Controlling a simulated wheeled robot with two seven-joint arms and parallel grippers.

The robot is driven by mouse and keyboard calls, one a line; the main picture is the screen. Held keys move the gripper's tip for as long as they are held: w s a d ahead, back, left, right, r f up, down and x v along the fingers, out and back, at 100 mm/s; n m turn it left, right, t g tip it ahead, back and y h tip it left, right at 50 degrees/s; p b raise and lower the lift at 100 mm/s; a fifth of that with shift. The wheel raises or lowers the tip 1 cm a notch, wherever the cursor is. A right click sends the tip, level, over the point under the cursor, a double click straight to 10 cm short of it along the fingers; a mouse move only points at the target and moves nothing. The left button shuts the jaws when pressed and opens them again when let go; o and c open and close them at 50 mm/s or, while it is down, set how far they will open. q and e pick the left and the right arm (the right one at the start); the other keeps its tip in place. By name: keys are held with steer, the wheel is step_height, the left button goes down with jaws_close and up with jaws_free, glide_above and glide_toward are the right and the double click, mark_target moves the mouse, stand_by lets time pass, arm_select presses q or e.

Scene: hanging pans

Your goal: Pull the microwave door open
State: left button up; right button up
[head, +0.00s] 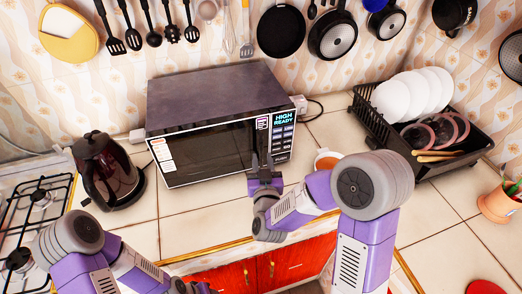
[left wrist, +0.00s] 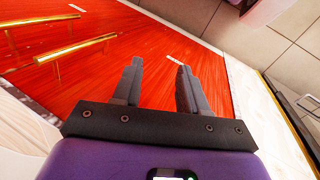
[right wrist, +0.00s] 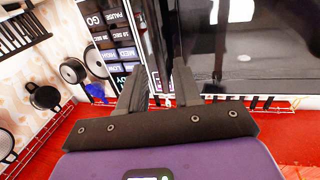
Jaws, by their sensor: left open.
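The microwave (head: 215,105) stands on the counter with its dark door (head: 205,155) shut and its button panel at the right of the front. My right gripper (head: 262,158) is at the front, by the door's right side next to the panel. In the right wrist view its fingers (right wrist: 160,90) are apart, with the dark upright door handle (right wrist: 160,35) in line with the gap. I cannot tell whether they touch it. My left gripper (left wrist: 160,85) is open and empty, low in front of the red cabinet (left wrist: 100,50); its fingers are out of the head view.
A dark kettle (head: 105,170) stands left of the microwave, near the gas hob (head: 35,215). Pans hang on the wall behind. The counter front is mostly clear.

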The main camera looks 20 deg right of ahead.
mark_target(261, 150)
steer(key=w, duration=0.2)
steer(key=w+d, duration=0.1)
steer(key=w, duration=0.2)
steer(key=shift+w, duration=0.15)
jaws_close()
